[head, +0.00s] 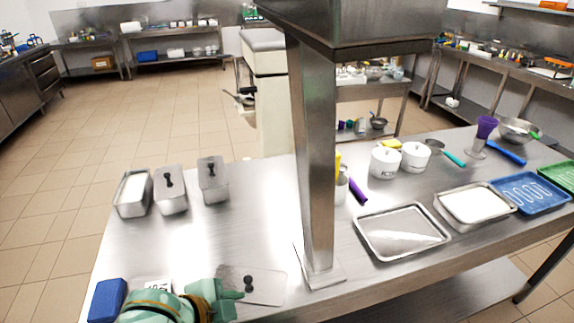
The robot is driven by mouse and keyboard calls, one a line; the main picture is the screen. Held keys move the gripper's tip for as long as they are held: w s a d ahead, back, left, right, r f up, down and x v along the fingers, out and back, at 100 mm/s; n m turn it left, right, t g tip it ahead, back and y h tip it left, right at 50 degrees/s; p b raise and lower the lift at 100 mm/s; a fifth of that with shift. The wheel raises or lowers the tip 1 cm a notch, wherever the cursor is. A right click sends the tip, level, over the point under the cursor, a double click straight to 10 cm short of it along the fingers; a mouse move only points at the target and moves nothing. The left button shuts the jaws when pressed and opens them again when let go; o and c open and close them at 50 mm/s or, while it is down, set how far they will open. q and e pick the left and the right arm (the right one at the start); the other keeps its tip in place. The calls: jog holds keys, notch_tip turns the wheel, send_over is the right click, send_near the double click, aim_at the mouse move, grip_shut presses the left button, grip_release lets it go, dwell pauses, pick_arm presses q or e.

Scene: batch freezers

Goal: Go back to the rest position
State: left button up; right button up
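My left arm comes in at the bottom left, pale green, low over the front of the steel table (130,238). Its gripper (232,296) is beside a flat metal lid (268,290) with a black knob (248,283). I cannot tell whether the fingers are open or shut, or whether they touch the lid. My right gripper is not in view.
A steel post (318,170) stands on the table. To its left are an open metal pan (133,193) and two lidded pans (171,190) (213,180). A blue block (107,300) lies front left. To the right are an empty tray (402,232), white pots (385,162) and a blue tray (530,193).

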pick_arm(q)
jog(key=s+a+f+n+y, duration=0.2)
jog(key=s+a+n+y, duration=0.25)
jog(key=a, duration=0.55)
jog(key=s+a+f+n+y, duration=0.2)
jog(key=s+a+n+y, duration=0.25)
jog(key=a, duration=0.55)
jog(key=s+d+f+g+h+b, duration=0.1)
jog(key=s+d+f, duration=0.1)
jog(key=f, duration=1.1)
jog(key=s+d+f+g+h, duration=0.1)
jog(key=s+d+f, duration=0.1)
jog(key=f, duration=1)
jog(key=s+f+n+g+h+b, duration=0.1)
jog(key=s+f+n+g, duration=0.2)
jog(key=s+f, duration=1.5)
jog(key=s, duration=0.3)
jog(key=shift+f+h, duration=0.2)
jog(key=shift+h, duration=0.1)
